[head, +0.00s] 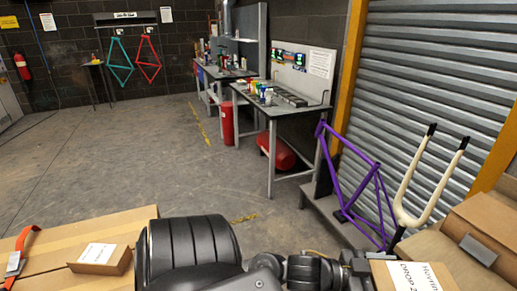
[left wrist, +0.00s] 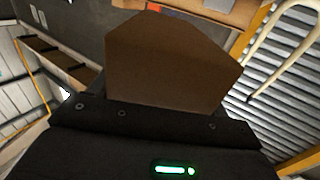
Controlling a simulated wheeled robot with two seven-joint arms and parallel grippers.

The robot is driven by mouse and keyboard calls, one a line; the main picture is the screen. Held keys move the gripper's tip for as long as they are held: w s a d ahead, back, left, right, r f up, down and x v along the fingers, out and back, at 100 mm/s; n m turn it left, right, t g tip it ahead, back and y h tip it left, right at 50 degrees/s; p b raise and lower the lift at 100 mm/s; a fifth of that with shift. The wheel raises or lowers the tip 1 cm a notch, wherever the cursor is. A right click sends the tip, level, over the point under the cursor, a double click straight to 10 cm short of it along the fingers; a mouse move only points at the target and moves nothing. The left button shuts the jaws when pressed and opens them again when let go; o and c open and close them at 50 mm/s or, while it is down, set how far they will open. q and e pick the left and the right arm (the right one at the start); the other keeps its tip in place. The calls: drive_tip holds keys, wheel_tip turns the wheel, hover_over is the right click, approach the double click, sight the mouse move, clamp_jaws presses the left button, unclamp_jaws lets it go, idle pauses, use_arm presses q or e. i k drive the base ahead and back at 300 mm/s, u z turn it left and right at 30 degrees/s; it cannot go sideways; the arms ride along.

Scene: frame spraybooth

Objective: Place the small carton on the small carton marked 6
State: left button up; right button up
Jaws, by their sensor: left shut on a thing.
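My left arm reaches across the bottom of the head view to the right, where its gripper (head: 362,268) is shut on a small brown carton. The carton (head: 379,277) has a white label on top and is cut off by the bottom edge. In the left wrist view the held carton (left wrist: 165,65) stands out beyond the dark gripper body; the fingertips are hidden. Another small carton (head: 121,264) with a white label lies on a larger carton at the lower left; I cannot read its marking. I cannot make out a 6 anywhere. My right gripper is not in view.
More cartons (head: 487,223) stand at the right edge, close to the held one. A white fork (head: 428,185) and a purple frame (head: 358,195) stand behind.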

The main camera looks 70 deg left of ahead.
sight(98, 253)
drive_tip(key=u, duration=1)
drive_tip(key=i, duration=1.15)
drive_tip(key=u, duration=2)
drive_tip(key=i, duration=0.85)
drive_tip(key=u, duration=1.4)
drive_tip(key=i, duration=0.2)
